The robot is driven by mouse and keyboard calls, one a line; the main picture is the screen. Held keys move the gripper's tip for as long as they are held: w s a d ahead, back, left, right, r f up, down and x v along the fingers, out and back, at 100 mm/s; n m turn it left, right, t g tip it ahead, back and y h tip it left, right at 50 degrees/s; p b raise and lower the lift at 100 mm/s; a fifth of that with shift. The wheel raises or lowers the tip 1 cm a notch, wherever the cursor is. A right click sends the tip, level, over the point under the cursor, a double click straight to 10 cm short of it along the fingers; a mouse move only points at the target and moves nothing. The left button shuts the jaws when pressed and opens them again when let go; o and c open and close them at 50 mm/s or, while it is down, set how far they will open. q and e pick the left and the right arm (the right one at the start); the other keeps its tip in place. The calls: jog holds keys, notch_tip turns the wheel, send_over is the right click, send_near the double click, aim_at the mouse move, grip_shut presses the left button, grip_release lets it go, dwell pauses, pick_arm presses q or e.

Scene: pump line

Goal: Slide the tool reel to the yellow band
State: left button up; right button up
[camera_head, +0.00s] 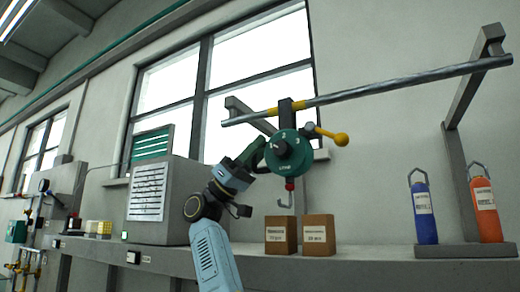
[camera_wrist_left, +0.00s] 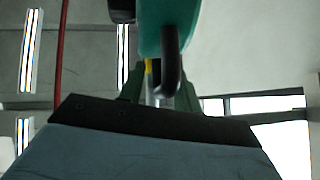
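The tool reel (camera_head: 288,152) is a round green drum with a dark hub, hanging from a dark carrier (camera_head: 286,112) on a sloping grey rail (camera_head: 400,83). A red stop and hook hang below it. Yellow (camera_head: 311,102) shows on the rail on both sides of the carrier, which covers the part between. My left gripper (camera_head: 257,156) is at the drum's left side. In the left wrist view, its fingers (camera_wrist_left: 160,92) stand apart on either side of the reel's black handle (camera_wrist_left: 170,70), with a gap visible; firm contact cannot be made out. My right gripper is not in view.
A lever with a yellow knob (camera_head: 341,139) sticks out right of the reel. Two brown boxes (camera_head: 281,233) stand on the shelf (camera_head: 350,266) below. Blue (camera_head: 425,213) and orange (camera_head: 486,209) cylinders stand at the right, near the rail's bracket (camera_head: 466,88). A grey cabinet (camera_head: 165,200) stands left.

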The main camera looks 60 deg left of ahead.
pick_arm(q)
jog(key=b+v, duration=0.4)
jog(key=v, duration=0.9)
jog(key=shift+w+b, duration=0.15)
jog(key=shift+b, duration=0.15)
